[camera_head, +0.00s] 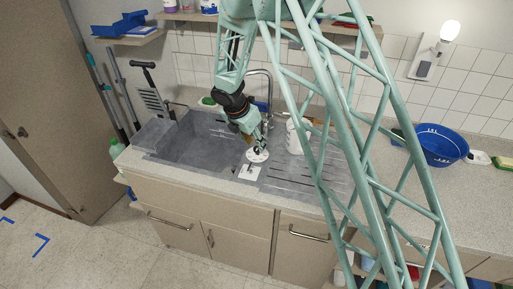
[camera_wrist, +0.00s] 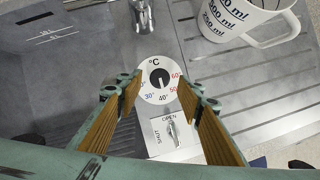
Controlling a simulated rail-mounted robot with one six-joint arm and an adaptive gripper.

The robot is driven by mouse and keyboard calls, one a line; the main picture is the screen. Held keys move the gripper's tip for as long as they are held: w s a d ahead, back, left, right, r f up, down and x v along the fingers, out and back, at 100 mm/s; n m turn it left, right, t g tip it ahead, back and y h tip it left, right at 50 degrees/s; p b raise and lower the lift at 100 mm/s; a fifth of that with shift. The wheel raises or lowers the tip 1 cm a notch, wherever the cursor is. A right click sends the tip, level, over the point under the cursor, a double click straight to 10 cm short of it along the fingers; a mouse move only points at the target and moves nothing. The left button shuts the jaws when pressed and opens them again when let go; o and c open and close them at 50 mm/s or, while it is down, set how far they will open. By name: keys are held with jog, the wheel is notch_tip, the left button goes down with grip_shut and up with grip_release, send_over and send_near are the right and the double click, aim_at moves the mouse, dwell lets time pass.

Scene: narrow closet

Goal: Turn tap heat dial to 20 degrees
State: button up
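The tap heat dial (camera_wrist: 150,68) is a white disc marked °C with a black knob (camera_wrist: 156,76) at its centre. The knob's pointer is directed down, close to the 40 mark. Marks for 30, 40, 50 and 60 show; the disc's left edge is partly hidden by a finger, and I cannot read a 20 mark. My gripper (camera_wrist: 159,86) is open and empty, its two wooden-sided fingers on either side of the dial in view. I cannot tell its exact height above it. In the head view the dial (camera_head: 257,155) lies just under my gripper (camera_head: 257,146).
A white OPEN/SHUT switch plate (camera_wrist: 170,133) is just below the dial. A white measuring cup (camera_wrist: 245,18) stands to the upper right. The tap (camera_head: 262,85) rises behind my gripper. The grey sink basin (camera_head: 190,135) is to the left, and a blue bowl (camera_head: 440,146) is far right.

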aim_at(256, 149)
jog(key=shift+x, duration=1.7)
jog(key=shift+c, duration=0.5)
jog(key=c, duration=0.7)
